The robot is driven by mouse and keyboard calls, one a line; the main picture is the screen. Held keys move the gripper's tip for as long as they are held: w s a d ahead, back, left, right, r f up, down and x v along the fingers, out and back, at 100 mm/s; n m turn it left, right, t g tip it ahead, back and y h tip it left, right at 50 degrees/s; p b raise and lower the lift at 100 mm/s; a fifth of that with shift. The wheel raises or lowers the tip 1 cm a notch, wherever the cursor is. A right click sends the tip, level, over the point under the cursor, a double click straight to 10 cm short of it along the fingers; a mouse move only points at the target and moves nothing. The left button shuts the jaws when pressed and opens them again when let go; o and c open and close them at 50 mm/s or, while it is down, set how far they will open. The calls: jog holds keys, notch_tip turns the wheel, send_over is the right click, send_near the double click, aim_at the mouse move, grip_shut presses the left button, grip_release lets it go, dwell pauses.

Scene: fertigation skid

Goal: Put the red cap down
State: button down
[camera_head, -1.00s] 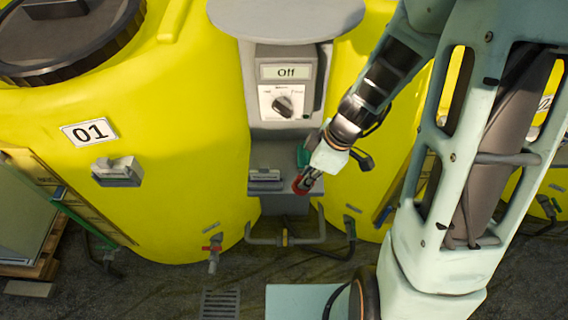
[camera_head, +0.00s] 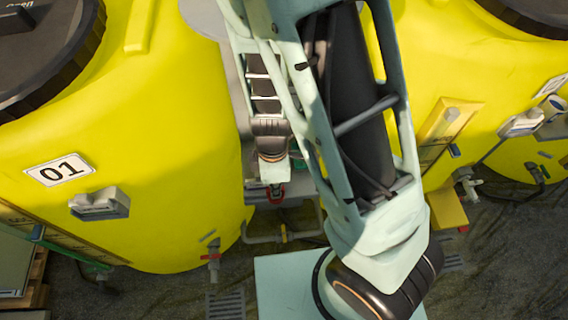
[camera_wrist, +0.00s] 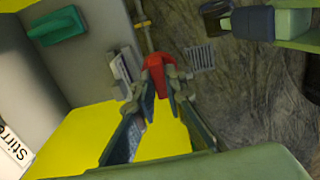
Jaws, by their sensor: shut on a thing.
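The red cap (camera_wrist: 153,63) is between the fingertips of my gripper (camera_wrist: 157,82) in the wrist view, and the fingers are shut on it. In the head view my gripper (camera_head: 272,182) hangs low at the front of the grey stand, with the red cap (camera_head: 275,194) showing partly at its tip. The cap appears held clear of the floor. My arm hides most of the stand and its control box in the head view.
A grey device (camera_wrist: 123,68) lies close left of the cap in the wrist view, and a green object (camera_wrist: 57,25) is farther left. Yellow tank 01 (camera_head: 160,150) stands left.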

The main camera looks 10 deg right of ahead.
jog(key=w+d+f, duration=0.4)
jog(key=f, duration=0.1)
jog(key=w+d+f+b, duration=0.1)
jog(key=w+d+f, duration=0.3)
jog(key=w+d, duration=0.1)
jog(key=shift+w+d+f, duration=0.2)
jog(key=shift+w+f, duration=0.1)
jog(key=shift+f, duration=1.65)
jog(key=shift+f+b, duration=0.1)
jog(key=shift+b, duration=0.3)
jog(key=c, duration=2)
grip_release()
notch_tip(320, 180, up, 12)
jog(key=shift+r+p, duration=0.15)
jog(key=shift+p, duration=0.95)
